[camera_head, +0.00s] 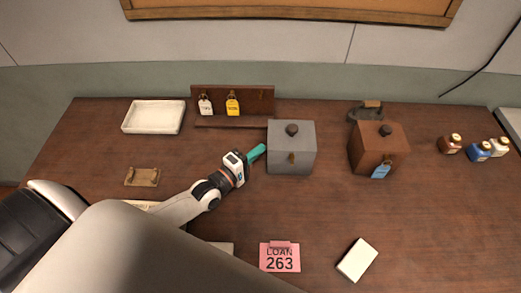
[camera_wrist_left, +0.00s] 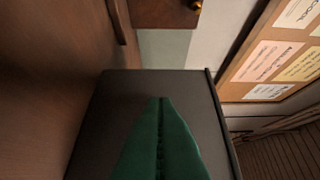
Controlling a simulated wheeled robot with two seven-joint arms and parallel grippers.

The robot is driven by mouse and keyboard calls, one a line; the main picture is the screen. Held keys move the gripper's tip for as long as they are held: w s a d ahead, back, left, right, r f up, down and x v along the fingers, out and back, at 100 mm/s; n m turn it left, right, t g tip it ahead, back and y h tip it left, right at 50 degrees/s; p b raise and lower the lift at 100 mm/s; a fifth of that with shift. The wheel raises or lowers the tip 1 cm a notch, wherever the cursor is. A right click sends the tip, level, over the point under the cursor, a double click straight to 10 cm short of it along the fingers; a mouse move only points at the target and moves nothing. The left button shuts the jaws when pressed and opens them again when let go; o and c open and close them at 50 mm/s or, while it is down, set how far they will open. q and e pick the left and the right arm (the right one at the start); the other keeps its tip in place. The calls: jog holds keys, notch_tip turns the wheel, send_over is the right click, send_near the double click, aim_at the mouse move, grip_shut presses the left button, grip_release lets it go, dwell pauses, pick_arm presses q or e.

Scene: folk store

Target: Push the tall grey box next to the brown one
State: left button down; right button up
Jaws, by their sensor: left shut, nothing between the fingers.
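The grey box (camera_head: 291,150) stands upright in the middle of the table, with a dark knob on top and a small brass piece on its front. The brown box (camera_head: 376,150) stands to its right, apart from it, with a dark knob and a blue tag. My left gripper (camera_head: 257,153) is shut and empty at the left side of the grey box; whether it touches is unclear. In the left wrist view the green fingers (camera_wrist_left: 161,135) are closed together before a dark grey face of the grey box (camera_wrist_left: 120,100). My right gripper is not in view.
A dark iron-like object (camera_head: 366,111) sits behind the brown box. A wooden rack (camera_head: 255,97) with tags stands behind the grey box. Small bottles (camera_head: 480,151) are at the right. A pink card (camera_head: 280,259) and a white block (camera_head: 357,260) lie in front. The tabletop between the boxes is clear.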

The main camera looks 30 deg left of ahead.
aim_at(302, 151)
pick_arm(q)
jog(key=w+d, duration=0.2)
jog(key=d, duration=0.2)
jog(key=w+d, duration=0.2)
jog(key=d, duration=0.1)
jog(key=w+d+b, duration=0.1)
jog(key=w+d, duration=0.1)
jog(key=d, duration=0.2)
jog(key=shift+w+d, duration=0.1)
jog(key=shift+d, duration=0.2)
